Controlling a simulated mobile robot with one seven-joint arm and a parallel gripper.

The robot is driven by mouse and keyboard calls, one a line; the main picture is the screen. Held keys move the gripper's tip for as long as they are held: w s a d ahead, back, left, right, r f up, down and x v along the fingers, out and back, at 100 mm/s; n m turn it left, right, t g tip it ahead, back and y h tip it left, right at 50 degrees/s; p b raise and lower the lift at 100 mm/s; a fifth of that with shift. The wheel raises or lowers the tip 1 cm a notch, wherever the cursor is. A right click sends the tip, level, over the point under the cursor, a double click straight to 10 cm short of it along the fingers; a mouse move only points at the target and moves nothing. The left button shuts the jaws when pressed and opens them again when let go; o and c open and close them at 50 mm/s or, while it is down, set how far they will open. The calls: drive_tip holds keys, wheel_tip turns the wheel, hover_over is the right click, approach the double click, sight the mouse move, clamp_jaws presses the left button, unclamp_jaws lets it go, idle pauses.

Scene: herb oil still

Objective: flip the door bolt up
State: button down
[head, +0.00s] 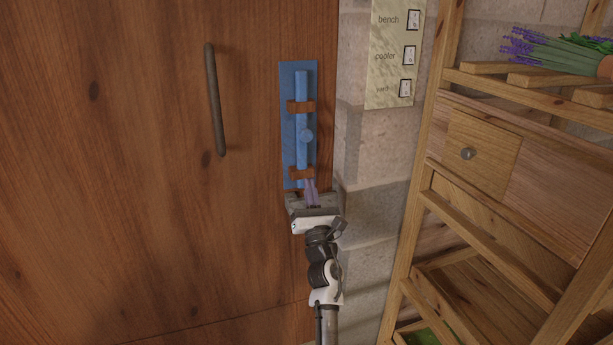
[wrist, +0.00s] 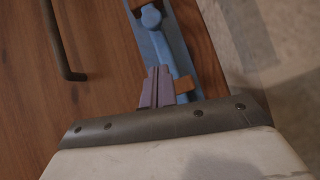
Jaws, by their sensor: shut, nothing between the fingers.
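The blue door bolt (head: 302,120) is mounted upright on a blue plate (head: 288,124) at the right edge of the wooden door. Two brown brackets hold its rod, and a round blue knob (head: 307,135) sticks out between them. In the wrist view the knob (wrist: 151,17) is at the top. My gripper (head: 311,184) is shut and empty, its purple fingers pointing up at the bolt's lower end, beside the lower bracket (wrist: 184,85). In the wrist view the fingertips (wrist: 159,70) overlap the plate below the knob. I cannot tell whether they touch it.
A dark door handle (head: 214,100) stands to the left of the bolt. A switch panel (head: 394,54) labelled bench, cooler and yard is on the stone wall to the right. A wooden shelf unit (head: 417,165) with a small drawer (head: 482,154) and lavender (head: 550,50) fills the right side.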

drive_tip(key=shift+v, duration=2.15)
